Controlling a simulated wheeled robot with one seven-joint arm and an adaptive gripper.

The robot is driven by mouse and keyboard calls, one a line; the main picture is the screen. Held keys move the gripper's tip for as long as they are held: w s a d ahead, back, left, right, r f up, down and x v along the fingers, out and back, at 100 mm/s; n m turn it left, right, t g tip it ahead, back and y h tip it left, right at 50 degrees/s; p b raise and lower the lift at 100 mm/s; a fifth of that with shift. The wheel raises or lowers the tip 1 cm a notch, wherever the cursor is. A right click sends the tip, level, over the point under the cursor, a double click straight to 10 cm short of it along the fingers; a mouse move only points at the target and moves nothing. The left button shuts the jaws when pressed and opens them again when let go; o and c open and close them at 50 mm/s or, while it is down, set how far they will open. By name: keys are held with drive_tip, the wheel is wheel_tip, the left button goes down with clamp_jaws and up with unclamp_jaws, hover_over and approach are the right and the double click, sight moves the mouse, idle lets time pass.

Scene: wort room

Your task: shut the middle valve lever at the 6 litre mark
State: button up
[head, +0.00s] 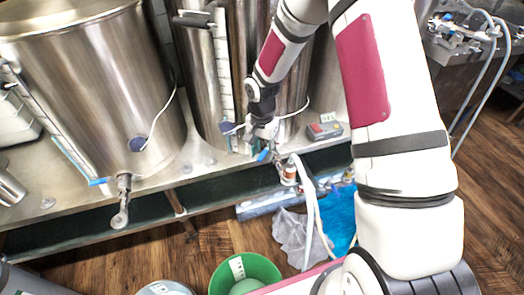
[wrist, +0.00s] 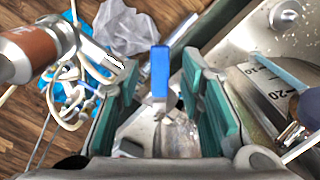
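The middle steel kettle (head: 202,90) stands on the bench with a marked sight gauge (head: 224,70) on its front. Its valve has a blue lever (head: 263,155), which also shows upright between my fingers in the wrist view (wrist: 160,70). My gripper (head: 262,138) is at this valve, and in the wrist view (wrist: 160,95) its two teal-padded fingers are spread on either side of the lever, with gaps on both sides. The scale (wrist: 262,88) shows a 20 mark at the right of the wrist view. The liquid level is too small to read.
A left kettle (head: 90,85) has its own valve (head: 122,200) with a blue lever (head: 98,181). A pale hose (head: 308,205) hangs by the middle valve. A green bucket (head: 262,262) stands on the floor. A small grey device (head: 324,129) sits on the bench right of the valve.

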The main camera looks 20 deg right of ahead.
clamp_jaws()
idle(0.3)
drive_tip(key=shift+w+a+m+b, duration=0.3)
drive_tip(key=shift+w+m, duration=0.45)
drive_tip(key=shift+m, duration=0.6)
drive_tip(key=shift+w+a+m+b, duration=0.25)
drive_tip(key=shift+w+m, duration=0.5)
drive_tip(key=shift+m, duration=0.65)
drive_tip(key=shift+w+a+m+b, duration=0.3)
drive_tip(key=shift+w+m, duration=0.45)
drive_tip(key=shift+m, duration=0.6)
unclamp_jaws()
